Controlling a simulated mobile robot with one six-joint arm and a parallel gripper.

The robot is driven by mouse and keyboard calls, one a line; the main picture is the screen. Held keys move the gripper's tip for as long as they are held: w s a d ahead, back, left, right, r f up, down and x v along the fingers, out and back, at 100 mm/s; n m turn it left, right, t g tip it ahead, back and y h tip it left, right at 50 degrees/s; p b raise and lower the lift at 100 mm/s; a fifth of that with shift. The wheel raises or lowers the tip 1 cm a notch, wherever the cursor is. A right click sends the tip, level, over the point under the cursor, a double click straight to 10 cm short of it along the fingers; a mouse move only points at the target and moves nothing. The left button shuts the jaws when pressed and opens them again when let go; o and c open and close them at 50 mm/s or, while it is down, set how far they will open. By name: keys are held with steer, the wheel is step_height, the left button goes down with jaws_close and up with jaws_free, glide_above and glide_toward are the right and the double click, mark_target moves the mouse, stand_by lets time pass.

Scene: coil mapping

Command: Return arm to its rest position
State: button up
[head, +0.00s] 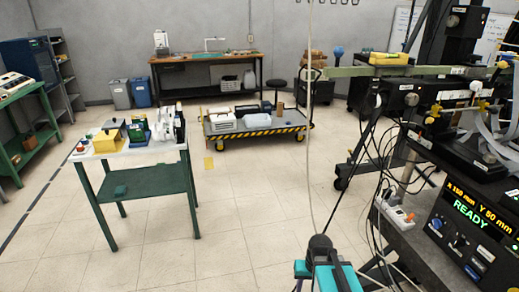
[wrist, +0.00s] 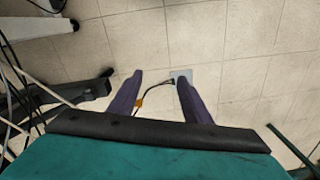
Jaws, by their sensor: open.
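My gripper (wrist: 159,78) shows in the wrist view with its two dark purple fingers spread apart. Nothing is held between them; only floor tiles, a thin dark cable and a small pale patch on the floor show between and beyond the tips. The teal and dark housing of my own arm fills the bottom of the wrist view. In the head view, a teal and dark part of my arm stands at the bottom centre, and the gripper's fingers cannot be made out there.
A bench with a control box (head: 468,220) reading "READY" and hanging cables stands close on the right. A green-legged table (head: 150,185) with instruments is at left. A loaded cart (head: 255,128) with a yellow-black edge is further back. The middle floor is clear.

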steer(key=s+f+g+b, duration=0.6)
steer(key=s+f+b, duration=0.4)
steer(key=s+f, duration=1.7)
step_height(320, 180, down, 2)
steer(key=shift+a+f+h, duration=0.1)
steer(key=shift+a+h, duration=0.2)
steer(key=c, duration=0.3)
